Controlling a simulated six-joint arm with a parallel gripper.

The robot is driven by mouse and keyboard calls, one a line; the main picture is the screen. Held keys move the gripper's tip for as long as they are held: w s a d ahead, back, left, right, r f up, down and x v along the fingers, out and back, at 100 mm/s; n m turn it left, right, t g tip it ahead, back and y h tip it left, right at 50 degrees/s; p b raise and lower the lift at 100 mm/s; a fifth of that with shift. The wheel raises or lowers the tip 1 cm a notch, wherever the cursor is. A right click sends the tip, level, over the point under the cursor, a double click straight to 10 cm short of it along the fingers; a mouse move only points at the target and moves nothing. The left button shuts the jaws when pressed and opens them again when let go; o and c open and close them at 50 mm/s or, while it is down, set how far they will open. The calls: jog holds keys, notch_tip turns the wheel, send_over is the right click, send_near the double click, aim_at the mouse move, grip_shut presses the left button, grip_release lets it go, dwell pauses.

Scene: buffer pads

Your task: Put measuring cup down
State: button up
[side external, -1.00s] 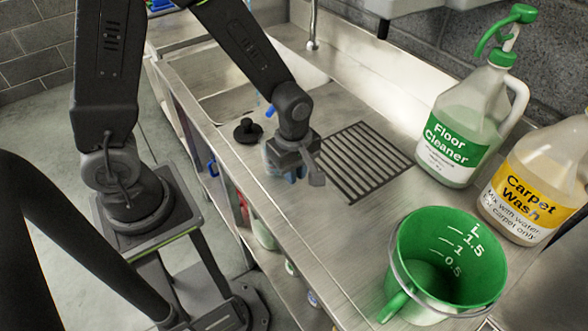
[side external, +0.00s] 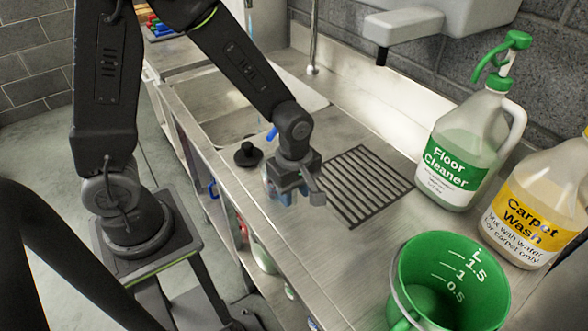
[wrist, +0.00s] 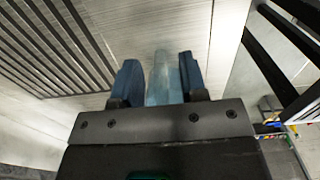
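My gripper (side external: 290,192) is low over the counter, beside the slotted drain. In the wrist view, its two blue fingers (wrist: 160,82) flank a clear bluish object (wrist: 163,75) and appear to touch it on both sides. I cannot tell what this object is or whether it touches the counter; its lower part is hidden.
A Floor Cleaner jug (side external: 455,160) and a Carpet Wash jug (side external: 535,220) stand along the back wall. A slotted drain (side external: 365,185) lies right of my gripper. A black plug (side external: 248,154) sits by the sink (side external: 225,125). The counter between drain and green container is clear.

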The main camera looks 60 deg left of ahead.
notch_tip(320, 180, up, 10)
jog(key=shift+f, duration=0.15)
jog(key=shift+a+r, duration=0.1)
jog(key=shift+r, duration=0.5)
jog(key=s+a+r+m+t, duration=0.2)
jog(key=s+r+m, duration=0.2)
jog(key=m, duration=0.5)
jog(key=s+a+r+m+t, duration=0.2)
jog(key=s+r+m, duration=0.3)
jog(key=m, duration=0.4)
jog(key=shift+s+r+t, duration=0.2)
jog(key=shift+s+t, duration=0.15)
jog(key=shift+t, duration=0.45)
jog(key=shift+o, duration=0.3)
jog(key=shift+d, duration=0.1)
